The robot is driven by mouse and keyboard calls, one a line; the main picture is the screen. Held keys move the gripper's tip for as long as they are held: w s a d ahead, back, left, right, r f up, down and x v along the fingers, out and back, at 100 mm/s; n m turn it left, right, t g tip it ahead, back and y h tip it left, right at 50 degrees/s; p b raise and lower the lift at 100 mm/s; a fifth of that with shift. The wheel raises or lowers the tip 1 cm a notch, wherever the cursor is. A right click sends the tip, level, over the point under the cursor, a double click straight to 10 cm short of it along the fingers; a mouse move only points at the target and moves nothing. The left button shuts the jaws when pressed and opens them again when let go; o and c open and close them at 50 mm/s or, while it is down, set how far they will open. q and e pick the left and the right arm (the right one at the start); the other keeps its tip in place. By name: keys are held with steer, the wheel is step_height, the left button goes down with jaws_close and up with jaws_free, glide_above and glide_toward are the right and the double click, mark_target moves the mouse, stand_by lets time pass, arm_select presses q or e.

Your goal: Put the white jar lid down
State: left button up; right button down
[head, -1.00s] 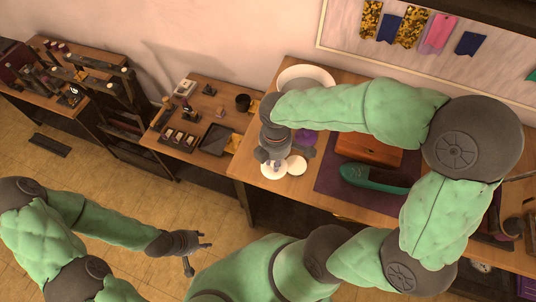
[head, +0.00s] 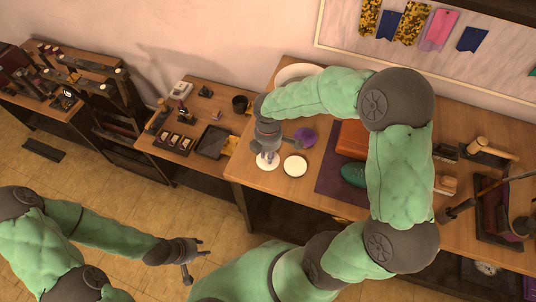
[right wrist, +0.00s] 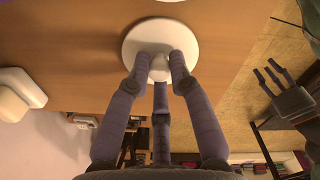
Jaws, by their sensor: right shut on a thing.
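The white jar lid (head: 274,163) is a round disc with a small knob, near the front left edge of the wooden table (head: 240,172). My right gripper (right wrist: 160,58) is shut on its knob; the lid (right wrist: 139,40) shows beyond the fingers in the right wrist view. The lid is close above or on the tabletop; I cannot tell if it touches. A second round white thing (head: 294,165), perhaps the jar, stands just to its right. My left gripper (head: 198,257) is open and empty, over the floor and away from the table.
A dark mat (head: 328,181) holds an orange-brown box (head: 352,139) and a green thing (head: 353,174). A lower side table (head: 190,112) stands to the left.

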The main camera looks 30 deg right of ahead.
steer(key=shift+f, duration=0.1)
steer(key=c, duration=1.1)
jaws_free()
step_height(320, 180, up, 12)
steer(key=p, duration=0.3)
steer(key=shift+p, duration=0.3)
